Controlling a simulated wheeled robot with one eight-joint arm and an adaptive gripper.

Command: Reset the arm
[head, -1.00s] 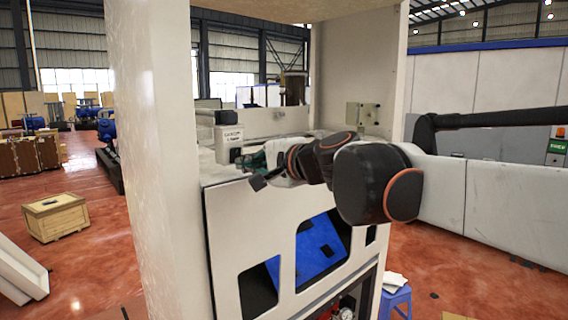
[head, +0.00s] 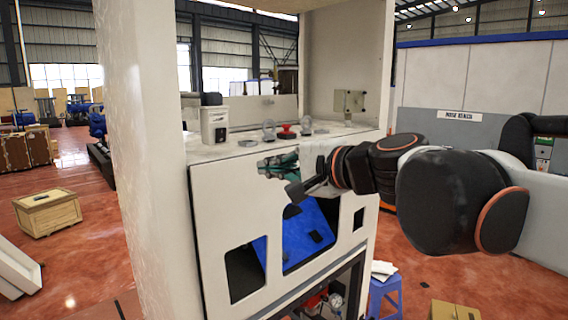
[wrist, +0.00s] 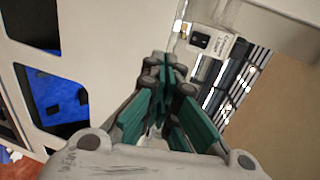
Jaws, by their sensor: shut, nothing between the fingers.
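My gripper (head: 272,164) is in front of the upper edge of the white dispenser cabinet (head: 212,206) in the head view, with my arm reaching in from the right. In the wrist view, my gripper (wrist: 160,72) shows its green-padded fingers drawn together at the tips with nothing between them. The cabinet's white front panel (wrist: 110,30) lies beyond and to the left of the fingers there. Whether the fingers touch the cabinet cannot be told.
On the cabinet top stand a small white box with a label (head: 214,124), a red knob (head: 286,131) and clear round parts. A blue stool (head: 385,292) stands at lower right. A wooden crate (head: 47,212) is on the floor at left, with open red floor around it.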

